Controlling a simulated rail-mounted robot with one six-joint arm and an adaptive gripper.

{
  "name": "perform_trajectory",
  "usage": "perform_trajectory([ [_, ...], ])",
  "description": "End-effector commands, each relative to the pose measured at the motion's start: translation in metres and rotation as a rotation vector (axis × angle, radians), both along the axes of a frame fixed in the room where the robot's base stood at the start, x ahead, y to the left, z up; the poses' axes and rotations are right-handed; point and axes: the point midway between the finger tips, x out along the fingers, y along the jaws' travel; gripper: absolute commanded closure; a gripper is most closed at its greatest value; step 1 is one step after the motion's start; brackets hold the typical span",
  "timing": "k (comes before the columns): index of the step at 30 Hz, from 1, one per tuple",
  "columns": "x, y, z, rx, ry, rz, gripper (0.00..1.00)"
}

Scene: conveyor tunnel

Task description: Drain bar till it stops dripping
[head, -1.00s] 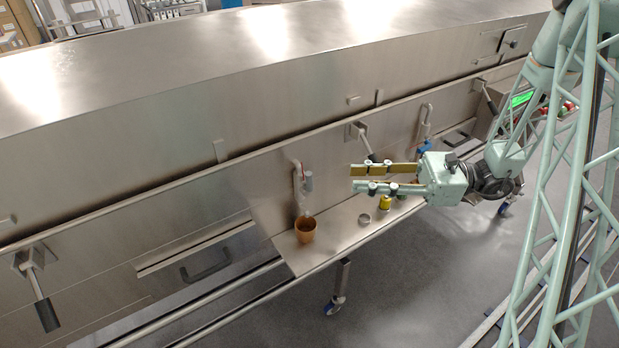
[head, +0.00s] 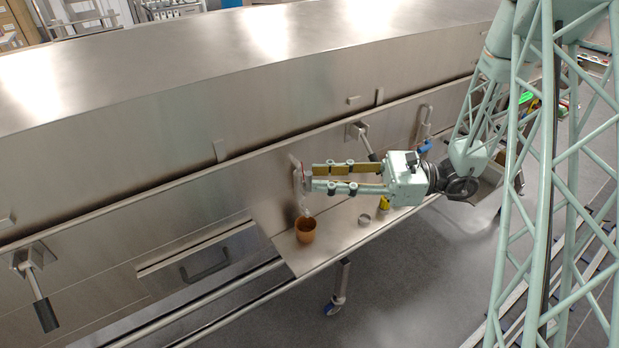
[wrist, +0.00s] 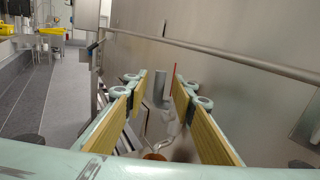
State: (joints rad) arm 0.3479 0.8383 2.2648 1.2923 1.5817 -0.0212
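A pale drain pipe (head: 297,180) with a small grey fitting and a thin red strip comes out of the steel tunnel's side. An orange-brown cup (head: 305,236) stands upright under its clear spout, on the steel shelf. My gripper (head: 311,177) is open and points left, its fingertips overlapping the fitting in the head view. In the wrist view, the grey fitting (wrist: 158,91) and red strip (wrist: 174,77) show in the gap between the spread fingers, and the cup's rim (wrist: 154,156) shows low. I cannot tell whether the fingers touch the fitting. No drip is visible.
The steel shelf (head: 285,256) also holds a small metal cup (head: 364,219) and a yellow item (head: 384,203), below my gripper. A second pipe with a blue part (head: 425,147) is farther right. Dark-gripped clamp handles (head: 368,146) stick out from the tunnel wall.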

Motion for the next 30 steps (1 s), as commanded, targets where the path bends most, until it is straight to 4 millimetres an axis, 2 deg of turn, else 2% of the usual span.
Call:
perform_trajectory([
  [3,0.0,0.012,0.0,0.0,0.0,0.002,0.76],
  [12,0.002,0.031,0.0,0.0,0.0,0.001,0.76],
  [26,0.002,0.035,0.0,0.0,0.0,0.0,0.76],
  [30,0.002,0.035,0.0,0.0,0.0,0.0,0.89],
])
